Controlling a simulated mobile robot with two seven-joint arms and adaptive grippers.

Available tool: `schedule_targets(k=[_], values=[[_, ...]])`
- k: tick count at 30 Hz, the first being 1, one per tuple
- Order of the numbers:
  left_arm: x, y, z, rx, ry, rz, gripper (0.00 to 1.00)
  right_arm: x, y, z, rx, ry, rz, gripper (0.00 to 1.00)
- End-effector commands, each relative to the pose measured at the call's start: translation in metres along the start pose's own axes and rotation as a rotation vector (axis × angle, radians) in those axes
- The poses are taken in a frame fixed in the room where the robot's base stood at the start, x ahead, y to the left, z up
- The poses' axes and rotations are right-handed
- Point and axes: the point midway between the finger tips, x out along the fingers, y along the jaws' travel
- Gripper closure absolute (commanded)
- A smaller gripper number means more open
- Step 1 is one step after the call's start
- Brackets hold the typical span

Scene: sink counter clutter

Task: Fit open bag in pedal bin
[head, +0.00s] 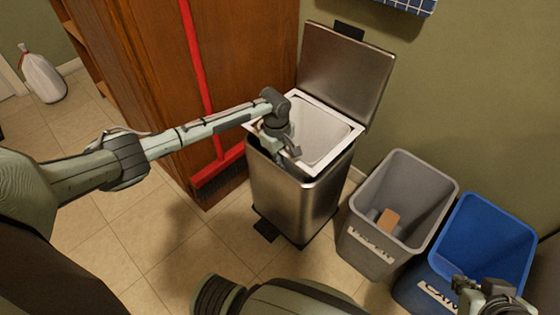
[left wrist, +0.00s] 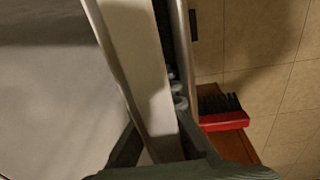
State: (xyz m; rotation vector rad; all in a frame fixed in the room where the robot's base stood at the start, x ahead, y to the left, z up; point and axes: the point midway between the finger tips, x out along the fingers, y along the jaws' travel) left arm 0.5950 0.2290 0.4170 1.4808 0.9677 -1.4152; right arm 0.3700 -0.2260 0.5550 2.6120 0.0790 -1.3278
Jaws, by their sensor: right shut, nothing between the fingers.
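The steel pedal bin (head: 295,200) stands upright with its lid (head: 345,75) up. A white open bag (head: 325,135) with a flat, squarish rim is at the bin's mouth. A dark gap shows below its near rim; I cannot tell how deep it sits. My left gripper (head: 290,150) is at the bag's left rim. In the left wrist view, the fingers (left wrist: 160,145) lie either side of the pale rim strip (left wrist: 145,75), and whether they press on it is unclear. My right gripper (head: 488,290) is shut and empty near the blue bin, partly cut off by the frame.
A grey bin (head: 365,245) holding a brown item (head: 388,222) and a blue bin (head: 495,235) stand to the right. A red broom (head: 205,100) leans on the wooden cabinet (head: 140,70). A tied white sack (head: 42,78) is far left. Tiled floor lies clear between.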

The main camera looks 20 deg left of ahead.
Motion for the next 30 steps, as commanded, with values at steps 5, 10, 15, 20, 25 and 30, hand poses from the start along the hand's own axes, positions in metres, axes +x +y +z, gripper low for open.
schedule_targets(k=[5,10,15,20,25,30], values=[[0.005,-0.007,-0.001,-0.001,0.002,-0.017,0.95,0.000,0.000,0.000,0.000,0.000,0.000,1.00],[0.005,-0.007,-0.001,-0.001,0.002,-0.017,0.74,0.000,0.000,0.000,0.000,-0.001,0.000,1.00],[0.005,-0.007,-0.001,-0.001,0.002,-0.018,0.71,0.000,0.000,0.001,0.000,-0.001,0.000,1.00],[0.004,-0.007,-0.001,-0.001,0.002,-0.018,0.71,0.000,0.000,0.000,0.000,-0.001,0.000,1.00],[-0.016,-0.005,-0.002,-0.001,0.002,-0.011,0.71,0.000,0.000,0.000,0.000,-0.001,0.000,1.00],[-0.056,-0.001,-0.001,0.000,0.002,-0.001,0.71,0.000,0.000,0.000,0.000,-0.001,0.000,1.00]])
